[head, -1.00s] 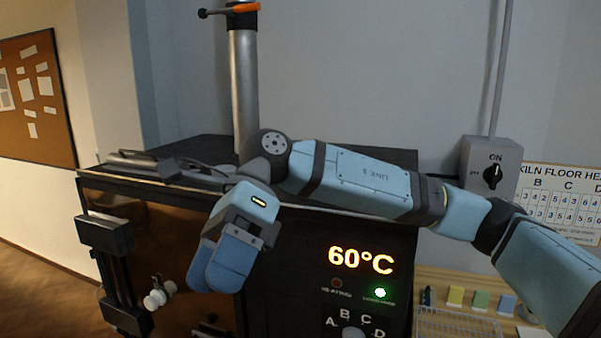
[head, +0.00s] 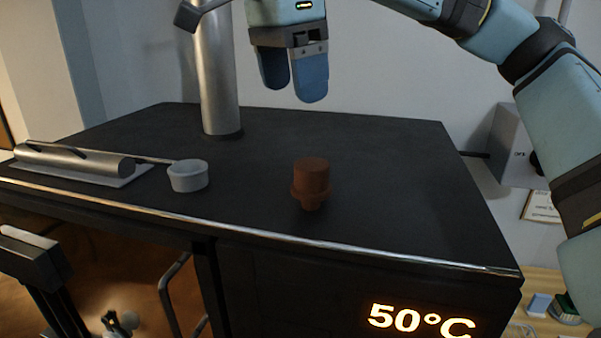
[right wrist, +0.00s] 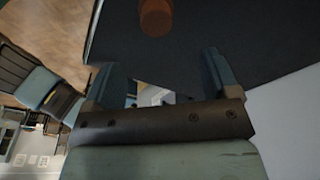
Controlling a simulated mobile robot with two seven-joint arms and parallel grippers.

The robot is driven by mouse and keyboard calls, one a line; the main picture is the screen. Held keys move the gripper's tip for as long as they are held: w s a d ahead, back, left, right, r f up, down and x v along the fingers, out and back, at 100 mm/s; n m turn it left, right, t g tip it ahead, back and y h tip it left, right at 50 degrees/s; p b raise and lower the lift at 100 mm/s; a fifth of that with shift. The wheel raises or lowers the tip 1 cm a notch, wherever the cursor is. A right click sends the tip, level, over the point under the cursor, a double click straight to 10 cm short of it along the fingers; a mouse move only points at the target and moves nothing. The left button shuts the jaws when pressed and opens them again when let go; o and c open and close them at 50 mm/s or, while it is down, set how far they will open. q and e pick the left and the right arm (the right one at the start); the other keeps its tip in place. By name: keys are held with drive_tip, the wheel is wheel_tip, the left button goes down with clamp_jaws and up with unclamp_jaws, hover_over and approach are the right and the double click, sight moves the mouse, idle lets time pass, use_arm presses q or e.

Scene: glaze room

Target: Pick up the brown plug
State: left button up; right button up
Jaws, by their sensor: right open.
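The brown plug (head: 311,181) stands on the black top of the kiln (head: 400,170), near its front edge; it has a wide upper part and a narrower lower end. My right gripper (head: 293,92) is above and behind the plug in the head view, fingers pointing down, apart from it and empty. In the right wrist view the plug (right wrist: 156,16) shows at the top edge, partly cut off, beyond the open fingers (right wrist: 160,75).
A small white cup-like ring (head: 187,176) stands left of the plug. A metal cylinder on a pale plate (head: 75,163) lies further left. A metal pipe (head: 216,80) rises behind them. The kiln top right of the plug is clear.

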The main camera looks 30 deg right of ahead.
sight(311, 163)
drive_tip(key=f, duration=0.1)
drive_tip(key=s+f, duration=0.1)
drive_tip(key=f, duration=0.1)
drive_tip(key=shift+d+f, duration=0.1)
drive_tip(key=shift+f, duration=0.05)
drive_tip(key=f, duration=0.2)
drive_tip(key=d+f, duration=0.1)
drive_tip(key=shift+w+f+b, duration=0.25)
drive_tip(key=shift+f+b, duration=0.1)
drive_tip(key=shift+f, duration=0.3)
drive_tip(key=shift+s+d+f, duration=0.1)
drive_tip(key=shift+s+f, duration=0.1)
drive_tip(key=shift+f, duration=0.15)
drive_tip(key=f, duration=0.1)
drive_tip(key=d+f+p, duration=0.1)
drive_tip(key=f, duration=0.1)
drive_tip(key=shift+d+f+p, duration=0.15)
drive_tip(key=shift+f+p, duration=0.15)
drive_tip(key=shift+f, duration=0.35)
drive_tip(key=shift+c, duration=0.6)
drive_tip(key=c, duration=0.9)
use_arm(q)
drive_tip(key=shift+s+a+r, duration=0.15)
drive_tip(key=shift+s+r, duration=0.1)
drive_tip(key=shift+r, duration=0.05)
use_arm(e)
drive_tip(key=shift+c, duration=0.4)
